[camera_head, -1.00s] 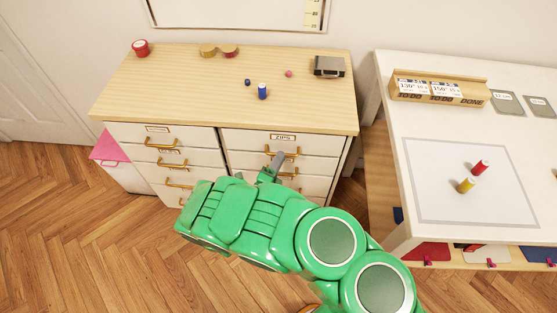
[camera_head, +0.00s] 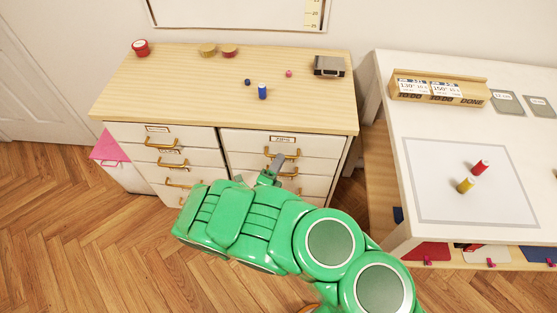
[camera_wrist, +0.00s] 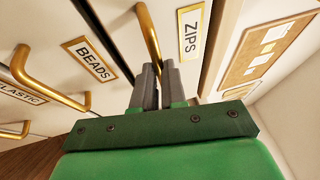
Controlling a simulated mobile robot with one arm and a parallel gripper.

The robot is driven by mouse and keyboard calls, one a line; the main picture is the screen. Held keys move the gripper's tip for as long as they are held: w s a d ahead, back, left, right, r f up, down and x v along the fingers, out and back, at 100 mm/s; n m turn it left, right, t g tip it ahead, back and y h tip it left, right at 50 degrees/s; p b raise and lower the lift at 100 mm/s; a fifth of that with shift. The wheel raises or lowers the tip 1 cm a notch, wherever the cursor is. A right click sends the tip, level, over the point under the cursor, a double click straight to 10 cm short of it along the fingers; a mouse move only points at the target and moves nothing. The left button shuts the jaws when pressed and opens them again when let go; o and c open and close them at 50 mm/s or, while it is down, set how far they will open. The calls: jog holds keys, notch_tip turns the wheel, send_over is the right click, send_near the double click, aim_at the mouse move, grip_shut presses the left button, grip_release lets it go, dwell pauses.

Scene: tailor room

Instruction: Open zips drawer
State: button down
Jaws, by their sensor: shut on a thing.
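The zips drawer (camera_head: 315,145) is the top drawer of the cabinet's right column, with a white front and a brass handle (camera_head: 270,153). Its ZIPS label (camera_wrist: 189,34) reads clearly in the wrist view. My gripper (camera_head: 279,160) is at this handle. In the wrist view, the grey fingertips (camera_wrist: 156,75) are shut on the handle (camera_wrist: 148,30), which runs up from between them. The drawer front seems to stand out very slightly; its inside is not visible. My arm hides part of the lower drawers.
A BEADS drawer (camera_wrist: 90,60) has its own brass handle close by. Spools and a small dark case (camera_head: 329,66) stand on the wooden cabinet top (camera_head: 180,85). A white table (camera_head: 410,175) stands to the right. Wooden floor (camera_head: 110,245) is clear in front on the left.

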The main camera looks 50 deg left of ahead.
jog(key=s+d, duration=1.3)
dwell(0.4)
jog(key=c, duration=1.2)
grip_release()
jog(key=shift+v, duration=3.8)
jog(key=shift+w, duration=0.1)
